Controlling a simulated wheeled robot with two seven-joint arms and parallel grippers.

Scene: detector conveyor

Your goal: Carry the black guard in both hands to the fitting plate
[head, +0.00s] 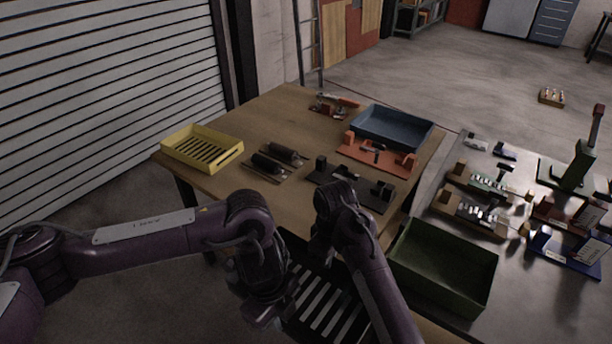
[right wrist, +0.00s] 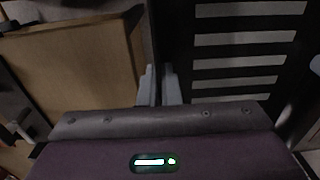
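The black guard (head: 330,308), a dark panel with several pale-looking slots, is at the bottom middle of the head view, in front of the table and partly behind my arms. It also fills the upper right of the right wrist view (right wrist: 245,48). My right gripper (right wrist: 159,88) has its fingers close together on the guard's dark edge rail. In the head view its wrist (head: 320,248) is at the guard's far end. My left gripper (head: 268,305) is beside the guard's left edge; its fingertips are hidden. I cannot tell which plate is the fitting plate; a black plate with blocks (head: 352,192) lies on the table.
The wooden table (head: 255,120) holds a yellow tray (head: 228,157), black cylindrical tools (head: 268,163), an orange plate (head: 372,153) and a blue tray (head: 420,132). A green bin (head: 440,265) and several fixtures are on the grey table at right. Table's far left is clear.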

